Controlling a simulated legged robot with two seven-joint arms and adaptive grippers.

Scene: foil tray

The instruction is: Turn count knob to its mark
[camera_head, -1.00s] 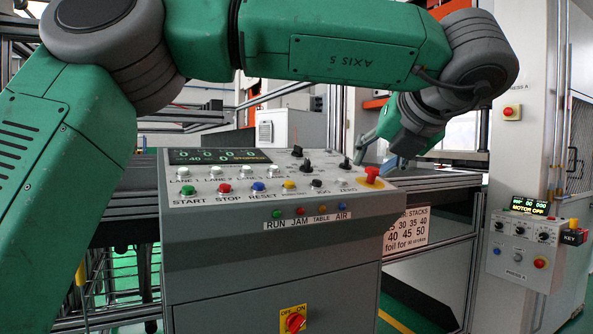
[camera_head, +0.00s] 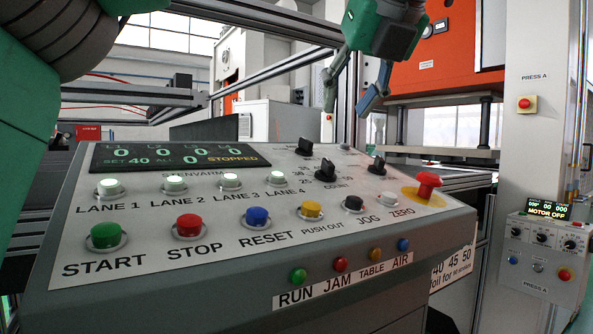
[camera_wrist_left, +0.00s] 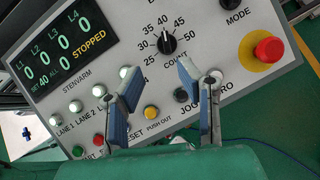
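The black count knob (camera_head: 326,170) sits on the sloped grey control panel (camera_head: 150,255), with a number scale beside it and COUNT lettered below. In the left wrist view the knob (camera_wrist_left: 167,43) shows a scale from 25 to 50; its exact pointing is too small to read surely. The display (camera_head: 175,156) reads SET 40 and STOPPED. My left gripper (camera_head: 347,110) is open and empty above the panel's back part, apart from the knob. In the left wrist view its blue-padded fingers (camera_wrist_left: 158,72) stand apart, with the knob beyond the tips. My right gripper is not in view.
Two other black knobs (camera_head: 304,146) (camera_head: 376,165) flank the count knob. A red emergency button (camera_head: 427,185) stands at the panel's right, with coloured push buttons (camera_head: 257,217) along the front. Frame rails (camera_head: 260,22) run behind.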

